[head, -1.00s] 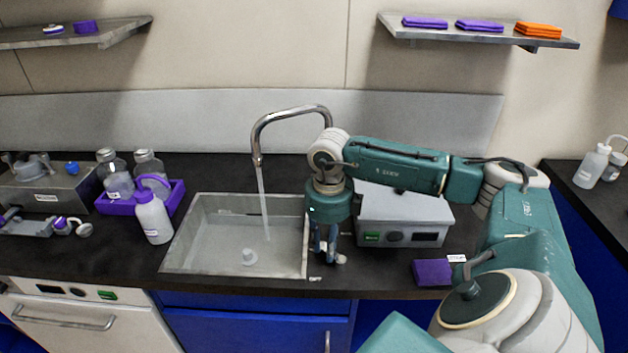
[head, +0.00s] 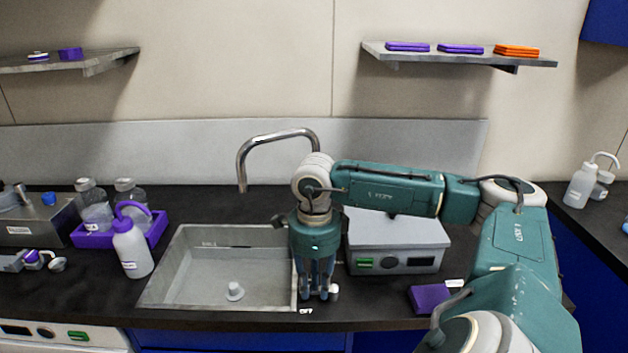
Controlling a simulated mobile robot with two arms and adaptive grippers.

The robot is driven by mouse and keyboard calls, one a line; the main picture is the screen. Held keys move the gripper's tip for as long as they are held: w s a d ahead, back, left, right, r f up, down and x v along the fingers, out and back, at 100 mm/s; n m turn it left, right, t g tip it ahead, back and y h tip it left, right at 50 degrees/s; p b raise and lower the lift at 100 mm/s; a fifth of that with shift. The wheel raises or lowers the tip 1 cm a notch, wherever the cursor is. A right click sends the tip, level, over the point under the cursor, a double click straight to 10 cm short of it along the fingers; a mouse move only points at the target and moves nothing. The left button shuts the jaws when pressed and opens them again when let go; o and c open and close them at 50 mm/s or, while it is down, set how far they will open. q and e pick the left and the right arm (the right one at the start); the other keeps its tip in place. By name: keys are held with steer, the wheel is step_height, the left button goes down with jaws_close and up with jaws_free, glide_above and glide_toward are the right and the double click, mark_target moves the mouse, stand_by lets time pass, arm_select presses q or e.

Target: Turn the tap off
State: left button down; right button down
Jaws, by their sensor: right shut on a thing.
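The tap's curved metal spout (head: 277,137) arches over the grey sink (head: 190,290) at the centre of the counter. No water runs from it. My right gripper (head: 318,294) points down at the sink's right front corner, shut on the small tap handle (head: 333,290), of which only a pale end shows beside the fingers. A label reading "OFF" (head: 306,311) lies on the counter just in front of the fingers. The tap's base is hidden behind my right arm. My left gripper is not in view.
A grey device (head: 398,238) stands right of the gripper, with a purple block (head: 430,298) in front of it. A wash bottle (head: 131,248) and a purple rack (head: 155,233) with bottles stand left of the sink. Shelves hang above.

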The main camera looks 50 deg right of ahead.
mark_target(315, 291)
steer(key=shift+r, duration=0.1)
stand_by(0.5)
steer(key=c, duration=1.4)
jaws_free()
steer(key=shift+c, duration=0.2)
step_height(315, 291, up, 12)
